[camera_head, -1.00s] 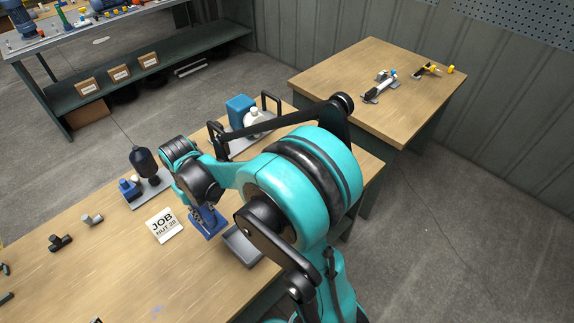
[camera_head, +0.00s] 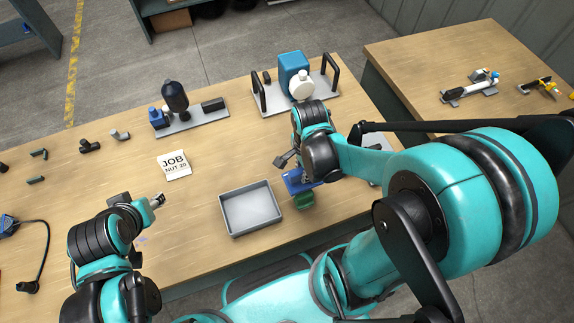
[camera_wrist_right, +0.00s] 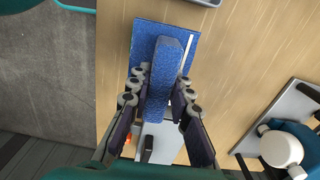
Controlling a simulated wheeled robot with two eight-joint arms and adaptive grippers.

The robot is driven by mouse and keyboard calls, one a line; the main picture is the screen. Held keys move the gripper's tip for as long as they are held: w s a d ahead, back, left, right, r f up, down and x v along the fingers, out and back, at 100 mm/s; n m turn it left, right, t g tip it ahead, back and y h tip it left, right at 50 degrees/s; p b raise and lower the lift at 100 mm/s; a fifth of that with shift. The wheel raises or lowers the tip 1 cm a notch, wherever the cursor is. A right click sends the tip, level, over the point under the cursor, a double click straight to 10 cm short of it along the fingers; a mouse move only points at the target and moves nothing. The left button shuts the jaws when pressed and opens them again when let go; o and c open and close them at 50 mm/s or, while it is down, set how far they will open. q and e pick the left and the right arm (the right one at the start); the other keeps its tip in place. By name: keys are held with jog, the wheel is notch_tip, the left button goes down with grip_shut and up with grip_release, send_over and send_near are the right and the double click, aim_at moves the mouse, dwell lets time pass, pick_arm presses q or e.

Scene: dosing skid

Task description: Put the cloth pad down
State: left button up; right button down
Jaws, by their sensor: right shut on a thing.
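The blue cloth pad (camera_wrist_right: 178,33) is flat with a raised blue ridge along its middle. My right gripper (camera_wrist_right: 160,92) is shut on that ridge in the right wrist view. In the head view the pad (camera_head: 294,185) shows in part below the right gripper (camera_head: 296,168), right of the grey tray. The pad is over the bench top near its front edge; I cannot tell whether it touches the wood. My left gripper (camera_head: 152,203) is over the bench left of the tray. Its fingers are too small to read.
An empty grey tray (camera_head: 250,228) lies left of the pad. A small green thing (camera_head: 304,201) is just below the pad. A job card (camera_head: 174,166), a dark bottle on a plate (camera_head: 205,122) and a blue-and-white unit (camera_head: 293,72) stand farther back. Bare wood surrounds the card.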

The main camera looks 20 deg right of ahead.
jog(key=w+f+b, duration=0.1)
jog(key=w+f, duration=0.1)
jog(key=w, duration=0.1)
jog(key=w+f+b, duration=0.2)
jog(key=w, duration=0.2)
jog(key=w+f+b, duration=0.1)
jog(key=w+f, duration=0.2)
jog(key=w, duration=0.1)
jog(key=shift+w+f+b, duration=0.1)
jog(key=shift+w+b, duration=0.1)
jog(key=shift+b, duration=0.1)
notch_tip(320, 180, down, 4)
jog(key=shift+f+b, duration=0.1)
jog(key=shift+b, duration=1)
jog(key=c, duration=1.8)
grip_release()
jog(key=o, duration=0.4)
jog(key=shift+o, duration=0.2)
